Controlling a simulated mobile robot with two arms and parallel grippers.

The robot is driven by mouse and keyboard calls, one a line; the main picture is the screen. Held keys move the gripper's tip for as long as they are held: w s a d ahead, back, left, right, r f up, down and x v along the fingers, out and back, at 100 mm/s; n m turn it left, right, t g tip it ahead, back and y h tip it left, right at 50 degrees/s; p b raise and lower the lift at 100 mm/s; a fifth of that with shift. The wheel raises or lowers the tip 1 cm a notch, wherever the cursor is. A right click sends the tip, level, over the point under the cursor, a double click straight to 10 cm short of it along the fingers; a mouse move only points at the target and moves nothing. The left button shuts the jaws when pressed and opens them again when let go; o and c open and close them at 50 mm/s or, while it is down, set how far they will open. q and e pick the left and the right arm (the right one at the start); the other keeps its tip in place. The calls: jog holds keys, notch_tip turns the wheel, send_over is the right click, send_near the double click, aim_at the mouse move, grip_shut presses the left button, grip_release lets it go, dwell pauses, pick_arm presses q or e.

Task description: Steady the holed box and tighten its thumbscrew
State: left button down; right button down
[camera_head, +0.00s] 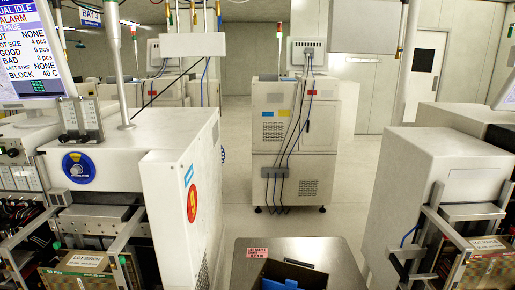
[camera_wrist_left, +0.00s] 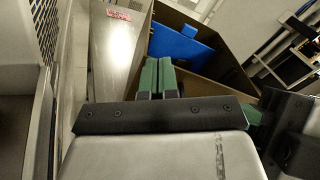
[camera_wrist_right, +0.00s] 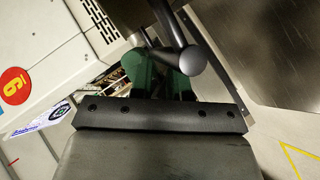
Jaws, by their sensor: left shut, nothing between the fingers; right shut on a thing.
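A brown open-topped box (camera_wrist_left: 228,75) with a blue piece (camera_wrist_left: 180,45) inside stands on a steel top (camera_wrist_left: 112,55) in the left wrist view. In the head view the box (camera_head: 316,277) is cut off by the bottom edge. I cannot make out a hole or a thumbscrew. My left gripper (camera_wrist_left: 157,68) is shut and empty, its green fingertips close to the box's near side. My right gripper (camera_wrist_right: 160,62) is shut on a dark round bar (camera_wrist_right: 168,25) with a blunt end. Neither gripper shows in the head view.
The steel top (camera_head: 333,252) carries a red-printed label (camera_head: 257,253). A white machine (camera_head: 180,190) stands close on the left and another (camera_head: 430,170) on the right. A white cabinet (camera_head: 292,140) with cables stands behind. Open floor (camera_head: 345,200) lies between.

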pick_arm(q)
jog(key=shift+w+a, duration=0.15)
jog(key=shift+w, duration=0.2)
jog(key=shift+s+d+f, duration=0.1)
jog(key=shift+s+d, duration=0.05)
jog(key=shift+d, duration=0.1)
dwell(0.3)
jog(key=shift+d, duration=0.15)
jog(key=shift+s+d+r, duration=0.3)
jog(key=shift+d+r, duration=0.3)
jog(key=shift+d, duration=0.3)
jog(key=shift+r, duration=0.25)
jog(key=v, duration=0.6)
dwell(0.4)
jog(key=shift+a+f, duration=0.1)
jog(key=shift+f, duration=0.05)
